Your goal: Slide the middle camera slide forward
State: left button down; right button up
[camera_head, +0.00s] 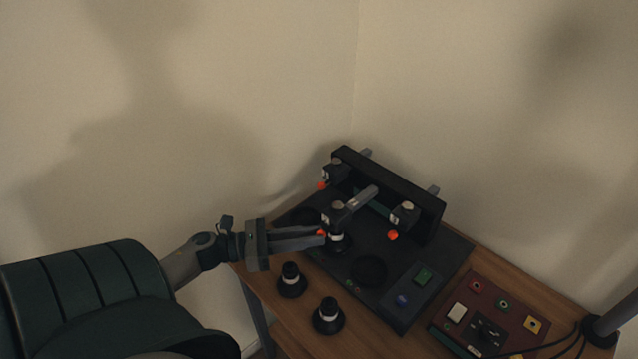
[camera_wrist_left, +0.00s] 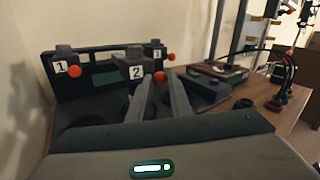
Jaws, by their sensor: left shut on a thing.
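The middle camera slide (camera_head: 338,213), a dark block on a grey bar, stands out in front of the black upright frame (camera_head: 392,190). In the left wrist view its block carries the label 2 (camera_wrist_left: 136,72). Its orange knob (camera_wrist_left: 159,77) is between the fingertips of my left gripper (camera_head: 320,236), which is shut on it. A black lens with a pale ring (camera_head: 339,243) is directly below the block. Slide 1 (camera_head: 333,172) and slide 3 (camera_head: 405,213) sit closer to the frame, each with an orange knob. My right gripper is out of view.
Two loose black lenses (camera_head: 291,281) (camera_head: 328,317) stand on the wooden table in front of the dark base board (camera_head: 398,318). A round dark recess (camera_head: 369,270) is in the board. A red panel (camera_head: 484,312) with cables lies at the right. Walls close in behind.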

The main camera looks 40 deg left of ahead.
pick_arm(q)
jog(key=shift+s, duration=0.1)
jog(key=c, duration=1.8)
grip_release()
jog(key=shift+c, duration=0.2)
jog(key=shift+o, duration=1.1)
jog(key=shift+s, duration=0.1)
jog(key=shift+a, duration=0.1)
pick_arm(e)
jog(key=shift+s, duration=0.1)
pick_arm(q)
jog(key=shift+s, duration=0.15)
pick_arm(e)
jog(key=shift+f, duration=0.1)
